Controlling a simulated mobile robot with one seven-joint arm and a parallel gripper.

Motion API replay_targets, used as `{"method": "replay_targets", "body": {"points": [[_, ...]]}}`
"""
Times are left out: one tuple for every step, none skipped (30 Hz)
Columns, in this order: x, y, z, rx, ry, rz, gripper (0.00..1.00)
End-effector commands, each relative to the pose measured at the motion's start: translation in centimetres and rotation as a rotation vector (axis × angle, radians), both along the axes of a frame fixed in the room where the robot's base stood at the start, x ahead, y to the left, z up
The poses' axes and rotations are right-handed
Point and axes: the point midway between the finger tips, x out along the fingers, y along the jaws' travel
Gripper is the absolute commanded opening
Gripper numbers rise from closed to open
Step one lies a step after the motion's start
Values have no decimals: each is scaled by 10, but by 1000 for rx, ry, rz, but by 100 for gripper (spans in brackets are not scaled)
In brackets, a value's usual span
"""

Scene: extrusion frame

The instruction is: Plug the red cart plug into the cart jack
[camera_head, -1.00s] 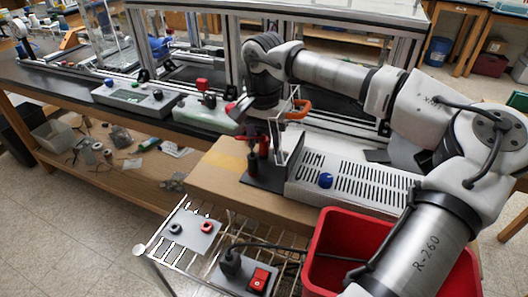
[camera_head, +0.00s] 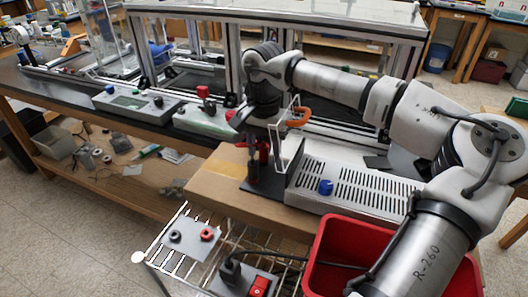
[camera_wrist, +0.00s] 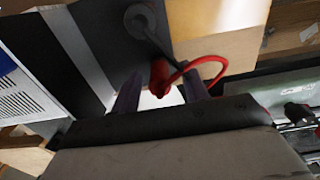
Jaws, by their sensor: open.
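The red plug (camera_wrist: 158,76) with its looped red cable (camera_wrist: 205,62) sits between the spread fingers of my gripper (camera_wrist: 161,84) in the wrist view. In the head view my gripper (camera_head: 257,147) points down over the dark plate beside the slotted box, with red parts of the plug (camera_head: 264,151) showing by the fingers. My gripper is open; whether a finger touches the plug cannot be told. On the wire cart at the lower left, a grey plate (camera_head: 190,250) carries a red ring jack (camera_head: 207,234) and a black ring jack (camera_head: 175,236).
A slotted box with a blue knob (camera_head: 325,187) stands right of my gripper. A red bin (camera_head: 330,232) stands in front of it. A power strip (camera_head: 238,277) with a black plug and red switch lies on the cart. The extrusion frame (camera_head: 228,60) rises behind.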

Motion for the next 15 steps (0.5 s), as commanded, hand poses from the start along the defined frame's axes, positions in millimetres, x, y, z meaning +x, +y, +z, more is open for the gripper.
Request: {"method": "replay_targets", "body": {"points": [[0, 0, 0, 0, 0, 0, 45], [0, 0, 0, 0, 0, 0, 45], [0, 0, 0, 0, 1, 0, 45], [0, 0, 0, 1, 1, 0, 45], [0, 0, 0, 0, 1, 0, 45], [0, 0, 0, 0, 1, 0, 45], [0, 0, 0, -1, 1, 0, 45], [0, 0, 0, -1, 1, 0, 45], [0, 0, 0, -1, 0, 0, 45], [0, 0, 0, 0, 0, 0, 41], [0, 0, 0, 0, 0, 0, 37], [0, 0, 0, 0, 0, 0, 31], [0, 0, 0, 0, 0, 0, 28], [0, 0, 0, 0, 0, 0, 24], [0, 0, 0, 0, 0, 0, 18]]}}
